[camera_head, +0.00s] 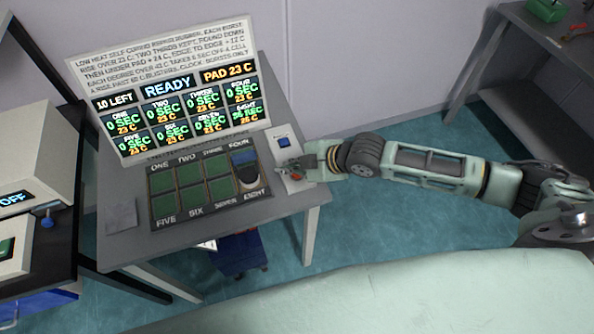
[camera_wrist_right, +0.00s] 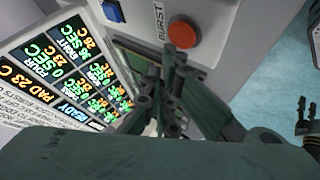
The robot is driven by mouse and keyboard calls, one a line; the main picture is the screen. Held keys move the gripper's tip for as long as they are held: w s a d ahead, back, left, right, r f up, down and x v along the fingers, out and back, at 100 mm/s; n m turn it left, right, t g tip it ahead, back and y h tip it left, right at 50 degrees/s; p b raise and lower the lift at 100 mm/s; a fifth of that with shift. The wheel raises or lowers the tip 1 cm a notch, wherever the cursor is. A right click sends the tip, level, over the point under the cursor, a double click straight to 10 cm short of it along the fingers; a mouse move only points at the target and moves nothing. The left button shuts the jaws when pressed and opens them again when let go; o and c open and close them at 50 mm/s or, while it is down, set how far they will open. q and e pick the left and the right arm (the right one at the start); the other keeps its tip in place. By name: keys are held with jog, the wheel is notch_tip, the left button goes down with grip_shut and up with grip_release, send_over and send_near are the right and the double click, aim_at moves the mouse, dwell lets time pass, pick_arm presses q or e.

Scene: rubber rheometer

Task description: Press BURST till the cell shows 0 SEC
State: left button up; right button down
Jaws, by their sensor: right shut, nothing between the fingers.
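The orange-red BURST button (camera_wrist_right: 184,32) sits on a light panel in the right wrist view; in the head view it is partly hidden by my right gripper (camera_head: 285,171). That gripper (camera_wrist_right: 172,78) is shut and empty, its tips close to the button; contact cannot be told. The display board (camera_head: 168,90) reads 10 LEFT, READY, PAD 23 C. Cells ONE to SEVEN show 0 SEC; EIGHT shows a non-zero SEC figure and 26 C. A dark, rounded piece (camera_head: 249,176) sits at cell EIGHT of the pad grid (camera_head: 160,206). A gripper-like part, probably my left gripper (camera_wrist_right: 305,128), shows at the right edge.
A blue button (camera_head: 283,141) is on the same panel, beyond the red one. White equipment (camera_head: 35,160) stands at left, a dark bench (camera_head: 540,60) at upper right.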

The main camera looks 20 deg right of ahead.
jog(key=shift+f, duration=0.2)
dwell(0.3)
jog(key=shift+f, duration=0.25)
jog(key=shift+s+f+b, duration=0.15)
jog(key=shift+f+b, duration=0.25)
jog(key=shift+f, duration=0.3)
dwell(1.1)
jog(key=shift+d+r+p, duration=0.1)
jog(key=shift+r+p, duration=0.85)
jog(key=shift+r, duration=0.1)
jog(key=shift+w, duration=0.2)
jog(key=shift+r, duration=0.25)
notch_tip(320, 180, up, 5)
jog(key=p, duration=0.5)
jog(key=shift+f, duration=0.2)
